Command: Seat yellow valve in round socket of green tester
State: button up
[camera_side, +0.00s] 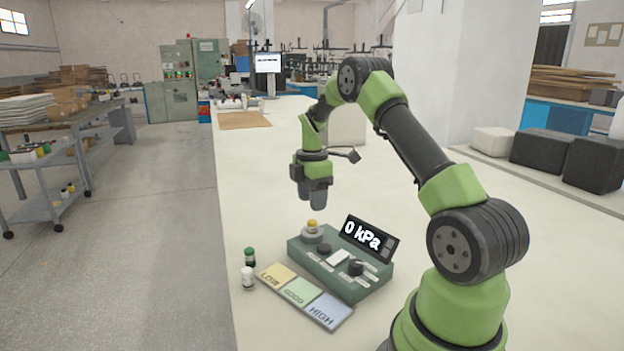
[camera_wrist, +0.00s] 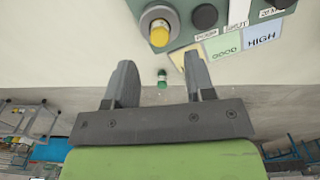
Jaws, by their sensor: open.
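The yellow valve (camera_side: 312,225) stands upright in the round grey socket (camera_side: 312,236) at the back left corner of the green tester (camera_side: 335,277). The yellow valve also shows inside the socket ring in the wrist view (camera_wrist: 159,34). The tester's display (camera_side: 366,236) reads 0 kPa. My gripper (camera_side: 311,204) points down above and apart from the valve. In the wrist view its fingers (camera_wrist: 160,66) are spread with nothing between them at the tips. How deep the valve sits in the socket is not clear.

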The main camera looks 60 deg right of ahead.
aim_at(312, 221)
jog(key=s+a+r+m+t, duration=0.2)
jog(key=a+r+m, duration=0.1)
jog(key=a+r, duration=0.55)
jog(key=s+a+r+m+t, duration=0.2)
jog(key=a+r+m, duration=0.2)
jog(key=a+r, duration=0.5)
jog(key=s+a+m+t+y, duration=0.2)
jog(key=s+a+m+t, duration=0.1)
jog(key=s+a+m, duration=0.5)
jog(key=s+a, duration=0.2)
jog(key=s, duration=0.2)
jog(key=shift+s+r, duration=0.3)
jog(key=shift+s, duration=0.05)
